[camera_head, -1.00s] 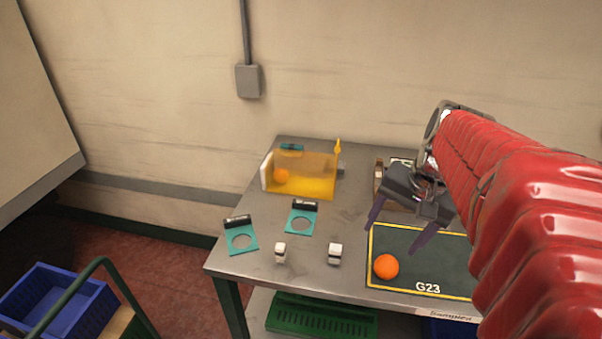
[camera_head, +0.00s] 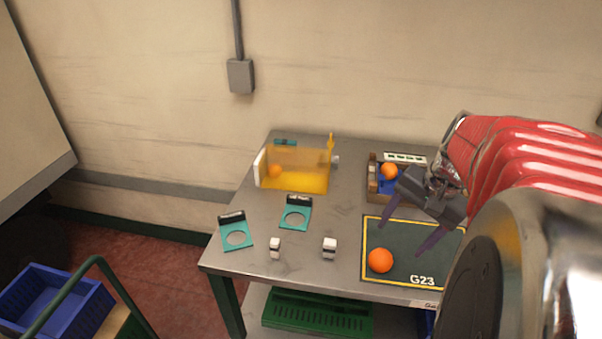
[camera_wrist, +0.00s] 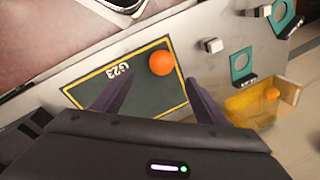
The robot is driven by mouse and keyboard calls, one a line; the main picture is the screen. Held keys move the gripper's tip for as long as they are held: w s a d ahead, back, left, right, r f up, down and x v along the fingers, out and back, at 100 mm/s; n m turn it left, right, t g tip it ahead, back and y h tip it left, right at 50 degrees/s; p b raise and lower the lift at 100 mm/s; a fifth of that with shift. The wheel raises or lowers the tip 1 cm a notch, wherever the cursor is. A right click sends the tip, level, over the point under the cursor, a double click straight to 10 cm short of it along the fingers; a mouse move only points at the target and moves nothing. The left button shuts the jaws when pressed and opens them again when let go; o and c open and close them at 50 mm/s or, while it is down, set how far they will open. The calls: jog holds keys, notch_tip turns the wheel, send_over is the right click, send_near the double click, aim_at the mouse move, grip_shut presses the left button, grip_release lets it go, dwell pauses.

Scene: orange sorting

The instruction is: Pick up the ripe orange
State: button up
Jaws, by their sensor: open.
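An orange (camera_head: 380,260) lies on the left part of the dark green G23 mat (camera_head: 441,258); it also shows in the wrist view (camera_wrist: 162,62). A second orange (camera_head: 275,171) is in the yellow see-through box (camera_head: 312,180) at the back left of the table. A third orange (camera_head: 389,171) is in the tray (camera_head: 372,190) at the back. They look alike in colour, so I cannot tell ripeness. My gripper (camera_head: 401,238) is open and empty above the mat, its fingers pointing down toward the viewer. In the wrist view the mat orange appears near and beyond the fingertips.
Two teal ring holders (camera_head: 236,239) (camera_head: 297,213) and two small white blocks (camera_head: 275,248) (camera_head: 329,248) stand left of the mat. The table centre is clear. A green crate (camera_head: 318,313) is on the lower shelf.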

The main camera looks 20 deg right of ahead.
aim_at(385, 255)
jog(key=shift+x, duration=2.75)
jog(key=shift+x, duration=2.6)
jog(key=shift+w+a, duration=0.1)
jog(key=shift+a, duration=0.1)
jog(key=shift+c, duration=0.2)
jog(key=c, duration=1.2)
jog(key=shift+o, duration=0.2)
jog(key=shift+r, duration=0.1)
